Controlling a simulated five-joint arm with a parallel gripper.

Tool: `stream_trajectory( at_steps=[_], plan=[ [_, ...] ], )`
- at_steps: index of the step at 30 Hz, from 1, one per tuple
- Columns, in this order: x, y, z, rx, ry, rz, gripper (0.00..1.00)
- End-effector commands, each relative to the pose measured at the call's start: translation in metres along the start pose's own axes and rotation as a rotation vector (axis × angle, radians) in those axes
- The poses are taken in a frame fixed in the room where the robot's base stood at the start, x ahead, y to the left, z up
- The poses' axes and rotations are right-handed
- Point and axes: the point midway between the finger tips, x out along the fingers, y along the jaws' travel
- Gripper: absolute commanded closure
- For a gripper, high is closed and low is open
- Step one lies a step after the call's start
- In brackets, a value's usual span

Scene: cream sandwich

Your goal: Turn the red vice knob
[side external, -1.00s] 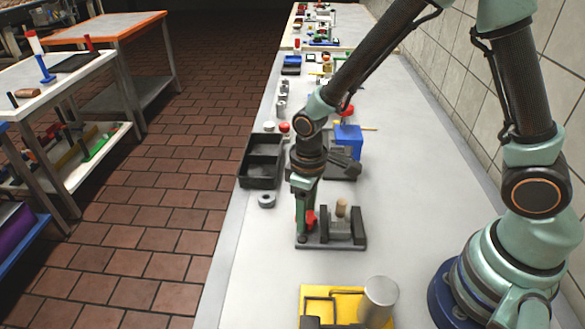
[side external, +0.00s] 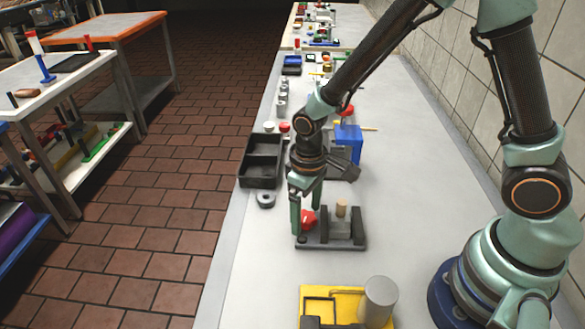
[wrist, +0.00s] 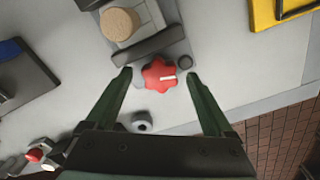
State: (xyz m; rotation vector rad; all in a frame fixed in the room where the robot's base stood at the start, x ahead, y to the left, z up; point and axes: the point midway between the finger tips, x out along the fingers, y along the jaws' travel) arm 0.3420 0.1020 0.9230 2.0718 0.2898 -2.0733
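The red vice knob (side external: 309,219) is on the left end of the small grey vice (side external: 328,243) on the bench. In the wrist view the red knob (wrist: 160,75) is star-shaped with a white mark. My gripper (wrist: 158,76) is open, with one green fingertip on each side of the knob and small gaps visible. In the side external view my gripper (side external: 306,208) points down over the knob, its fingers spread. A round tan wooden peg (side external: 341,207) stands in the vice, and the wooden peg also shows in the wrist view (wrist: 119,24).
A black two-part tray (side external: 262,160) and a grey ring (side external: 265,200) lie behind and left of the vice. A blue box (side external: 349,141) stands behind. A yellow tray (side external: 318,294) with a metal cylinder (side external: 379,302) is in front. The bench's right side is clear.

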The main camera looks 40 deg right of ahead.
Motion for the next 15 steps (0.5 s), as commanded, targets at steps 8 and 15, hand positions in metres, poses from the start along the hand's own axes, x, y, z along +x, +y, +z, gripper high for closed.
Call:
stream_trajectory(
  at_steps=[8,15],
  plan=[
    [-0.001,0.000,0.000,-0.001,0.001,0.000,0.14],
    [-0.025,0.000,-0.001,-0.001,0.006,0.000,0.14]
  ],
)
